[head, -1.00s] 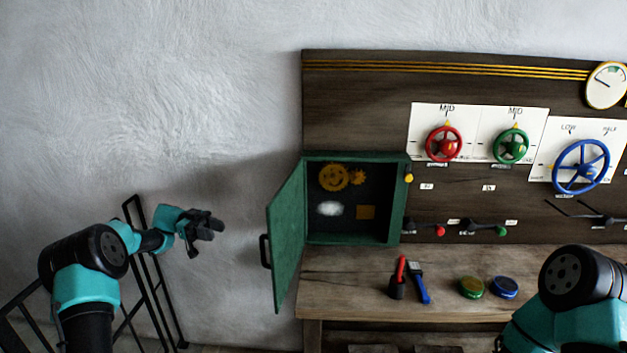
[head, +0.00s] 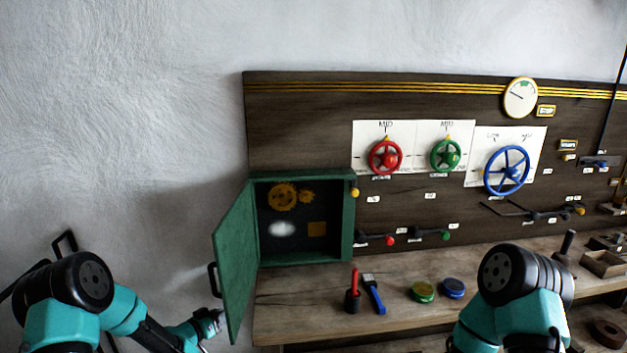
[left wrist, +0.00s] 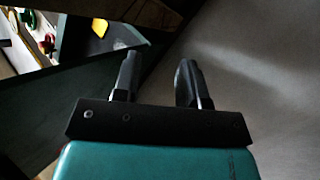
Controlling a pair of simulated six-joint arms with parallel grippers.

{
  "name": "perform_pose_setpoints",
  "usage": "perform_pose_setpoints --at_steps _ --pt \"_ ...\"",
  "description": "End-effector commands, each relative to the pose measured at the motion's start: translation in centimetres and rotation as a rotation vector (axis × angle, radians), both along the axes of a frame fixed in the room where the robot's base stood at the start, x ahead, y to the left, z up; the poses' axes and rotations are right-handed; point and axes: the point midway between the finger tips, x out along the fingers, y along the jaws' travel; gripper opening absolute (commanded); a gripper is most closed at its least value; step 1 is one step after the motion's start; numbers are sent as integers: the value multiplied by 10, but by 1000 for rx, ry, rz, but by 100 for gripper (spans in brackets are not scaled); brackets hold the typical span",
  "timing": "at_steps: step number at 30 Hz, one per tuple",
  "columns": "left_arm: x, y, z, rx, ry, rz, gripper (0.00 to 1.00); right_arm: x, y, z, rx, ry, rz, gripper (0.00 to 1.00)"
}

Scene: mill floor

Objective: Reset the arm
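My left gripper (head: 214,322) is low beside the outer face of the green cabinet door (head: 237,260), below the door's black handle (head: 214,280). I cannot tell from the head view whether it touches the door. In the left wrist view my left gripper (left wrist: 157,75) has its two dark fingers apart with nothing between them. The door stands open on the left of the green cabinet (head: 349,215). My right arm shows at the lower right, but its gripper is not in view.
The wooden bench (head: 330,322) carries a red-handled tool in a dark cup (head: 353,300), a blue brush (head: 373,293), a green tin (head: 422,291) and a blue tin (head: 453,288). Red (head: 386,157), green (head: 445,155) and blue (head: 507,170) wheels are on the panel above.

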Motion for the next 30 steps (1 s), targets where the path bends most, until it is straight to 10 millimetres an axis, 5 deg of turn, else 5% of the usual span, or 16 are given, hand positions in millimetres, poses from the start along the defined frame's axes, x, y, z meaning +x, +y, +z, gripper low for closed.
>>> perform_pose_setpoints --at_steps 3,9,14,19,24,30 --pt "-45 -17 -51 50 216 61 39 0 0 0 0 0 0 43" --pt "-142 -38 -114 143 575 110 39 0 0 0 0 0 0 43" --pt "-232 -52 -142 208 852 107 39 0 0 0 0 0 0 43" --pt "-315 -63 -150 257 1090 89 39 0 0 0 0 0 0 43" --pt "-351 -67 -148 276 1193 77 39 0 0 0 0 0 0 43" --pt "-353 -67 -148 276 1199 78 39 0 0 0 0 0 0 43"
